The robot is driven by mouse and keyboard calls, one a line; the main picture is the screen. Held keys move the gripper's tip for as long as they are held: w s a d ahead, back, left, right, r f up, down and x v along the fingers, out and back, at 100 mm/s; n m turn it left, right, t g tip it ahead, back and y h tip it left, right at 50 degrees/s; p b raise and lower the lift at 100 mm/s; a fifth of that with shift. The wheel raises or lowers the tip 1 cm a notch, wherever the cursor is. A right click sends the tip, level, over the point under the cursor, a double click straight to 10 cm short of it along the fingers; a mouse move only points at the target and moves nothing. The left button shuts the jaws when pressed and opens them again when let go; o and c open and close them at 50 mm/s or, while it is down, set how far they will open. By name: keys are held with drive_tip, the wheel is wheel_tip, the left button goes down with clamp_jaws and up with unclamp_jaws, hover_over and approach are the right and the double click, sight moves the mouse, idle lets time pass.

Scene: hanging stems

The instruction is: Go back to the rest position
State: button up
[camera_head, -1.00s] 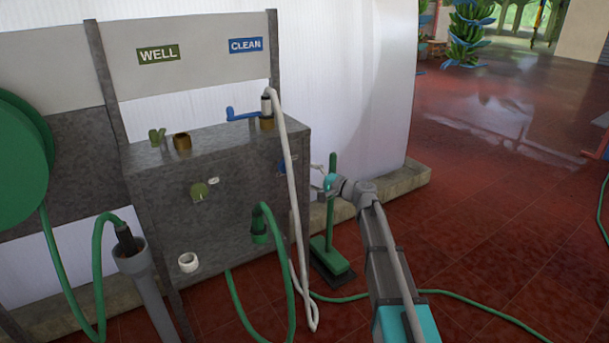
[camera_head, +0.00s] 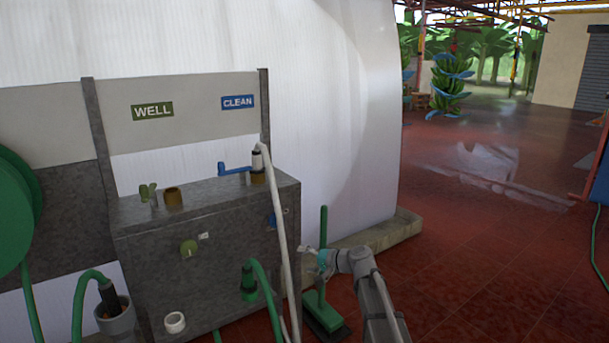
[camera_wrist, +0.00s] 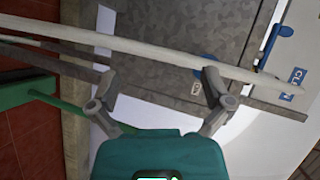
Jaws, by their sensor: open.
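My gripper (camera_head: 311,262) is at the right side of the grey stand (camera_head: 205,240), near the green broom handle (camera_head: 323,225). In the wrist view its two fingers (camera_wrist: 160,82) are spread apart with nothing held between them. The white hose (camera_wrist: 170,55) crosses the wrist view beyond the fingertips. In the head view the white hose (camera_head: 283,215) runs from the fitting under the blue CLEAN sign (camera_head: 238,102) down the stand's front. I cannot tell how far the hose is from the fingers.
A green hose (camera_head: 262,275) hangs at the stand's front, and another sits in a grey pipe (camera_head: 115,315) at left. The green broom (camera_head: 325,315) stands by the stand's right side. A blue lever (camera_head: 235,169) is on top. Open red floor (camera_head: 480,230) lies to the right.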

drive_tip(key=s+d+f+n+g+h, duration=0.2)
drive_tip(key=s+d+f+h, duration=0.1)
drive_tip(key=s+f, duration=0.3)
drive_tip(key=s+d+f+n+g+h, duration=0.1)
drive_tip(key=s+d+f+g+h, duration=0.2)
drive_tip(key=s, duration=0.6)
drive_tip(key=s+d+f+g+h+p, duration=0.1)
drive_tip(key=s+d+f+g+h, duration=0.15)
drive_tip(key=s+d+h, duration=0.7)
wheel_tip(320, 180, up, 33)
drive_tip(key=s+d+y+p, duration=0.1)
drive_tip(key=s+y+p, duration=0.1)
drive_tip(key=p, duration=3.1)
drive_tip(key=shift+s+d+f+n+t, duration=0.15)
drive_tip(key=shift+s+f+n+t, duration=0.1)
drive_tip(key=shift+n+t, duration=0.2)
drive_tip(key=shift+y, duration=0.25)
